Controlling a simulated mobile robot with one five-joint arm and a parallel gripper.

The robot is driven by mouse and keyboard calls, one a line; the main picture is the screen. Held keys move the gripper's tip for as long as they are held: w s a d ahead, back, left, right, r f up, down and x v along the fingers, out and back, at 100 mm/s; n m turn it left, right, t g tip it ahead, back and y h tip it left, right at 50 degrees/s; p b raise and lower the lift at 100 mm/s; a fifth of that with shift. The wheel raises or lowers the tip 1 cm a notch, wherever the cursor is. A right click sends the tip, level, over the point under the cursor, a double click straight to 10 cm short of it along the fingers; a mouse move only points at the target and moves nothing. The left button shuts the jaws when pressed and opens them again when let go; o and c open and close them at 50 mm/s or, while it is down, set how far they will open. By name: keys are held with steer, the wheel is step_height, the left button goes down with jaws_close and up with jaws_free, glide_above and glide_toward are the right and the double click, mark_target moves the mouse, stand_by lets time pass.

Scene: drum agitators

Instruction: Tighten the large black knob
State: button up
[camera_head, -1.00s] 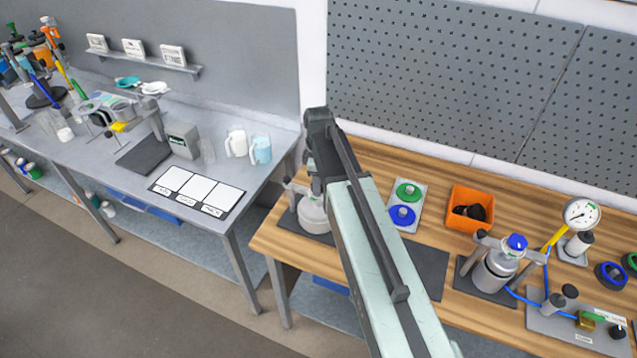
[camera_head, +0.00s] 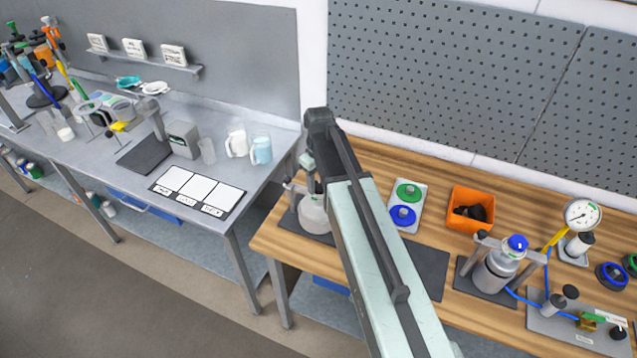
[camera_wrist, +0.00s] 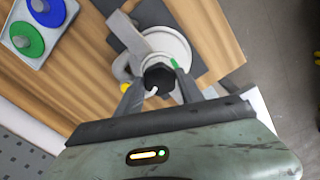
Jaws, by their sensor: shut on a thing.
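The large black knob (camera_wrist: 158,77) shows in the wrist view, on top of a pale round vessel (camera_wrist: 172,48) held in a grey frame. My gripper (camera_wrist: 156,84) has its two fingers on either side of the knob and is shut on it. A white mark shows on the knob's near face, and a green mark is beside it. In the head view the vessel (camera_head: 313,216) stands at the left end of the wooden bench; my arm hides the knob and most of the gripper there.
A tray with a green and a blue knob (camera_head: 403,216), an orange bin (camera_head: 470,210) and another clamped vessel with a blue knob (camera_head: 495,272) stand to the right on the wooden bench (camera_head: 445,180). A gauge (camera_head: 582,216) is further right. A grey table (camera_head: 95,165) stands left.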

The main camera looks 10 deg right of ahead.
steer(key=m, duration=0.6)
steer(key=shift+m, duration=0.3)
steer(key=m, duration=1.2)
steer(key=shift+w+m, duration=0.1)
steer(key=shift+m, duration=0.2)
steer(key=m, duration=0.6)
steer(key=shift+m, duration=0.3)
steer(key=o, duration=1.4)
steer(key=shift+r, duration=0.15)
